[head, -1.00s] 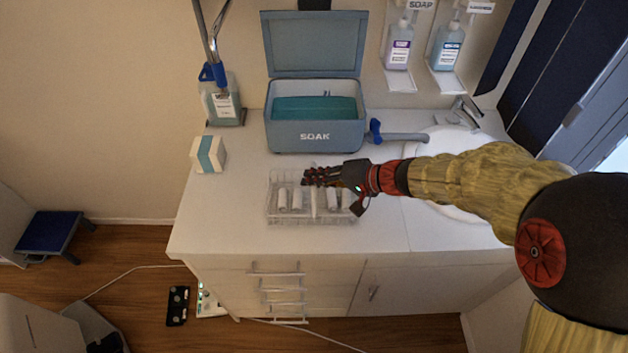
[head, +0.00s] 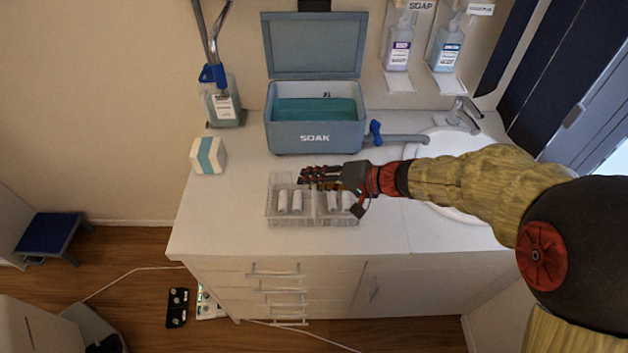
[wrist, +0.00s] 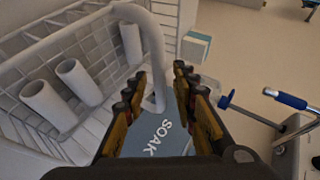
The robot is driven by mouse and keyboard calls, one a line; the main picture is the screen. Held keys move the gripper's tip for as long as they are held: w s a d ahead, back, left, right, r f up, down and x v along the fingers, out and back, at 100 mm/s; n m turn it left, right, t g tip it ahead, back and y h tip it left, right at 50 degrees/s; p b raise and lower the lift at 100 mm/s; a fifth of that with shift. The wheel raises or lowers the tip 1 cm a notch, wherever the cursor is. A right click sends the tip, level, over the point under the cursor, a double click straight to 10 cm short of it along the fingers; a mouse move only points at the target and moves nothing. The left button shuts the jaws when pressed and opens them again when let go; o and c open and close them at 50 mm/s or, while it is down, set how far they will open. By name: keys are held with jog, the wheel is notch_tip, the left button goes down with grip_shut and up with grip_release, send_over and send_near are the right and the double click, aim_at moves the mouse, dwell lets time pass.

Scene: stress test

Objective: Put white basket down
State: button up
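The white wire basket (head: 285,220) stands on the white counter, in front of the soak box, with several white cylinders in it. In the wrist view the basket (wrist: 22,82) fills the left side, and its curved white handle (wrist: 150,38) comes down between my fingers. My gripper (head: 303,178) is over the back of the basket. In the wrist view my gripper (wrist: 160,78) has its fingers apart on both sides of the handle, with gaps showing. My fingers hide part of the basket's back edge in the head view.
The open grey-blue SOAK box (head: 315,137) stands just behind the basket. A white and teal carton (head: 208,155) is at the left, the sink (head: 440,150) at the right. The counter left of the basket is clear; its front edge is close.

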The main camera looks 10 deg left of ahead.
jog(key=shift+d+r, duration=0.15)
jog(key=shift+r, duration=0.15)
jog(key=s+d+r+t+h+p, duration=0.1)
jog(key=s+d+r+h, duration=0.2)
jog(key=d, duration=0.7)
jog(key=s+d+r+t+h+p, duration=0.1)
jog(key=s+d+r+h, duration=0.3)
jog(key=s+d+r, duration=0.3)
jog(key=s+d+r+h+p, duration=0.1)
jog(key=s+d+r+h, duration=0.3)
jog(key=s+d, duration=0.7)
jog(key=d+r, duration=0.1)
jog(key=d, duration=0.2)
jog(key=shift+s+r+t, duration=0.25)
jog(key=shift+s+t, duration=0.05)
jog(key=shift+t, duration=0.1)
